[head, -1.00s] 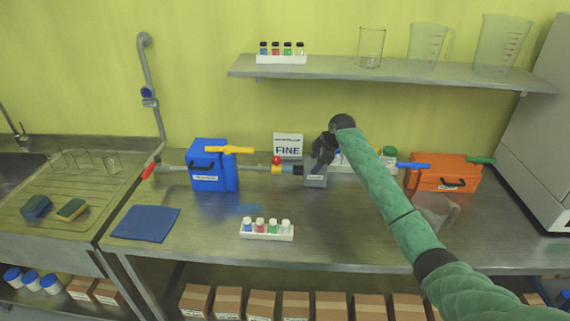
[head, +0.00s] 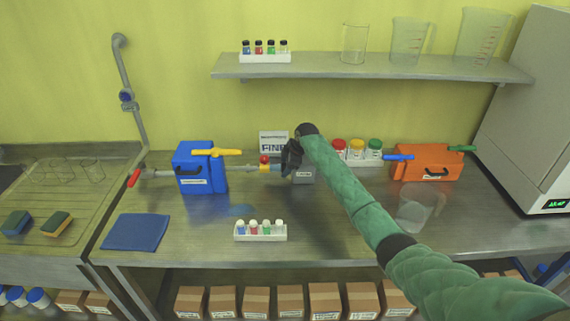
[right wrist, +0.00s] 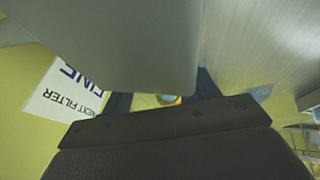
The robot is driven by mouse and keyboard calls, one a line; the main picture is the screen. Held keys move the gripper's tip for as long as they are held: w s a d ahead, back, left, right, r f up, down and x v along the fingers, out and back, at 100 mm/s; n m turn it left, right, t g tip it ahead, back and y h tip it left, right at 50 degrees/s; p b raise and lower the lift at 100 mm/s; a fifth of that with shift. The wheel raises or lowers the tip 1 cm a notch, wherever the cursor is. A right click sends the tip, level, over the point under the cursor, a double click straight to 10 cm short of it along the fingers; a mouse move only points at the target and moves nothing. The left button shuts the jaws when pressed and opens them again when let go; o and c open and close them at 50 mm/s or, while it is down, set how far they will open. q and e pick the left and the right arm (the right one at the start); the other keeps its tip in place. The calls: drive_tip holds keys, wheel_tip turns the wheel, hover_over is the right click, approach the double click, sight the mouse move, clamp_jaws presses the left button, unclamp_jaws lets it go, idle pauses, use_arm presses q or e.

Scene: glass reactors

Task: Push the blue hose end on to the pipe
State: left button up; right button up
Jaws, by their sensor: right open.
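A thin grey pipe (head: 244,168) runs along the bench from the blue box (head: 187,178) to a yellow collar (head: 265,171) with a red knob (head: 264,159). A short blue-grey piece (head: 275,169) sits right of the collar; I cannot tell for certain that it is the hose end. My right gripper (head: 287,164) is open at this piece's right end, by the left side of a small grey box (head: 303,175). In the right wrist view, a yellow ring with a pale blue middle (right wrist: 169,99) shows between the dark fingers. My left gripper is out of view.
The FINE sign (head: 273,142) stands behind. A rack with coloured caps (head: 361,160) and an orange box (head: 428,166) are to the right. A clear beaker (head: 415,208) and a small vial rack (head: 260,235) stand in front. A blue cloth (head: 136,232) lies at left.

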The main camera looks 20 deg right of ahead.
drive_tip(key=shift+f, duration=0.15)
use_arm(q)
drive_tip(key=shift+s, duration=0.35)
use_arm(e)
drive_tip(key=shift+a+f, duration=0.1)
